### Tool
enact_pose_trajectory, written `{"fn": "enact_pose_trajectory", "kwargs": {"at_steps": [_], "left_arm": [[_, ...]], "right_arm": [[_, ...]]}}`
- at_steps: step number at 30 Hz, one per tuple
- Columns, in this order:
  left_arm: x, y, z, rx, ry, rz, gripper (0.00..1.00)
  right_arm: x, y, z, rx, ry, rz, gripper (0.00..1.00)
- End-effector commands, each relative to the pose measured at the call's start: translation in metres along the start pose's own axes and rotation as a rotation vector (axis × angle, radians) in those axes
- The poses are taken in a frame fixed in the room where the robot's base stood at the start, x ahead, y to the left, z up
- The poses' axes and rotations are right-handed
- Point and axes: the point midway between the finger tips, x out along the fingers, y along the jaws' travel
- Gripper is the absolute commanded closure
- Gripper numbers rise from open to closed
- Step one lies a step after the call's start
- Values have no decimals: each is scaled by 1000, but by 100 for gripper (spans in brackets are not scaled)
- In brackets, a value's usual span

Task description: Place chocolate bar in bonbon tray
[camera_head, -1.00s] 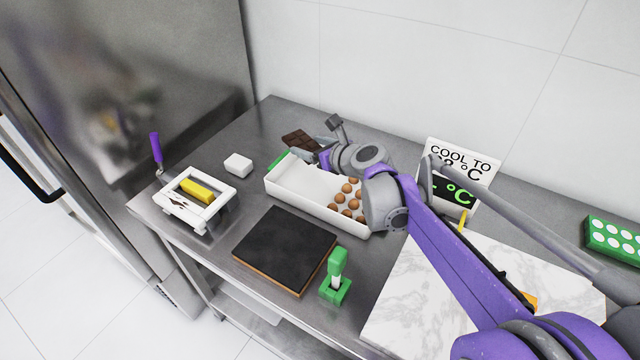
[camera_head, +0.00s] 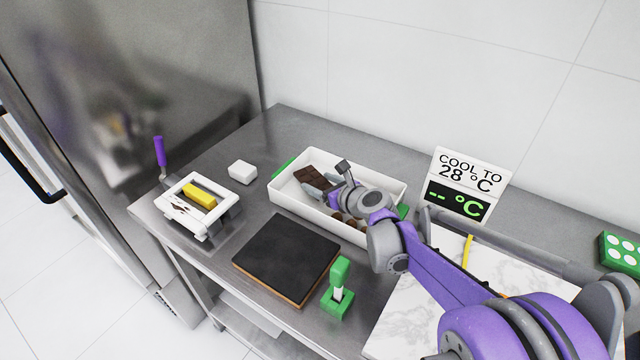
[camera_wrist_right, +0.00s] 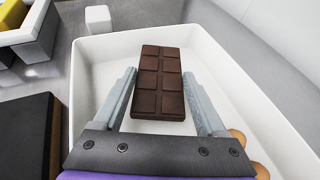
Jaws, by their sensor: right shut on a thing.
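The brown chocolate bar (camera_head: 311,176) is over the left part of the white bonbon tray (camera_head: 303,212), inside its walls. My right gripper (camera_head: 322,186) reaches in from the right and is shut on the bar. The right wrist view shows the bar (camera_wrist_right: 160,84) lengthwise between the two grey fingers (camera_wrist_right: 160,74), above the tray's white floor (camera_wrist_right: 104,83). I cannot tell whether the bar touches the floor. Brown round bonbons (camera_wrist_right: 238,138) lie at the tray's right end, partly hidden by my arm. My left gripper is not in view.
A dark slab (camera_head: 286,257) and a green stamp-like tool (camera_head: 339,287) stand in front of the tray. A white frame with a yellow block (camera_head: 200,195) and a white block (camera_head: 242,172) are left. A temperature sign (camera_head: 462,185) and marble board (camera_head: 420,310) are right.

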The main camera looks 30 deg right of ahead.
Motion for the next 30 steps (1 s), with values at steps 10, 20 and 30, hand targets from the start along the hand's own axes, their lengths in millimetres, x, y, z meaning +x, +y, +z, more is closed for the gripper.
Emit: {"fn": "enact_pose_trajectory", "kwargs": {"at_steps": [10, 20, 30], "left_arm": [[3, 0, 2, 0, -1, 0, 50], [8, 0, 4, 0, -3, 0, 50], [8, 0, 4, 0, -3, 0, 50]], "right_arm": [[2, 0, -4, 0, 0, 0, 85], [4, 0, -10, 0, 0, 0, 85], [4, 0, -10, 0, 0, 0, 0]]}}
